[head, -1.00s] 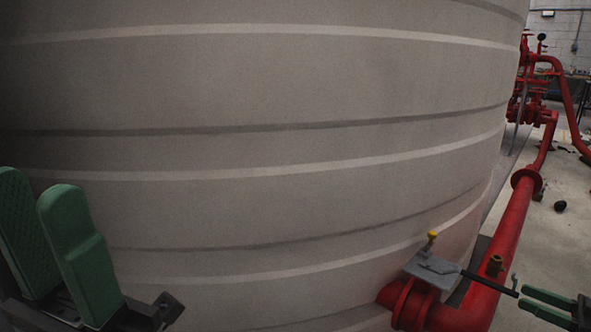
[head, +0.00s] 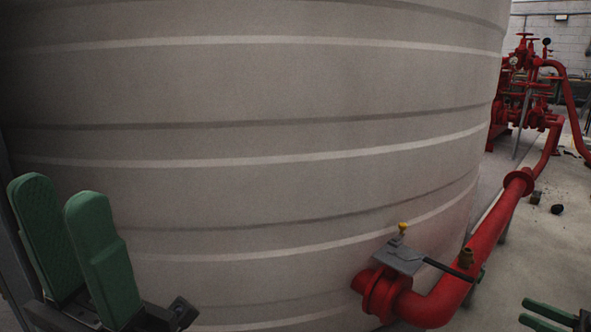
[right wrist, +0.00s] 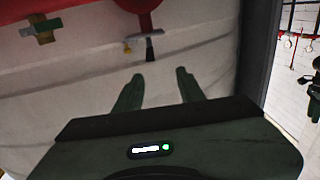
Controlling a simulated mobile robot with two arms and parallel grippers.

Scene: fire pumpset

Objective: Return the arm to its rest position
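A valve sits on the red pipe low beside the tank in the head view. It has a grey plate (head: 400,257), a yellow knob (head: 403,228) on top and a black lever handle (head: 447,268) pointing right. My right gripper (head: 524,311) is at the lower right, apart from the handle's end, with a gap between its green fingers. In the right wrist view this gripper (right wrist: 160,75) is open with nothing between its fingers. My left gripper (head: 62,197) is at the lower left in front of the tank, fingers upright, open and empty.
A large grey banded tank (head: 260,110) fills most of the head view. A thick red pipe (head: 492,227) runs along its right side towards red pump pipework (head: 525,85) at the back. Concrete floor (head: 550,250) lies open at the right, with small dark objects on it.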

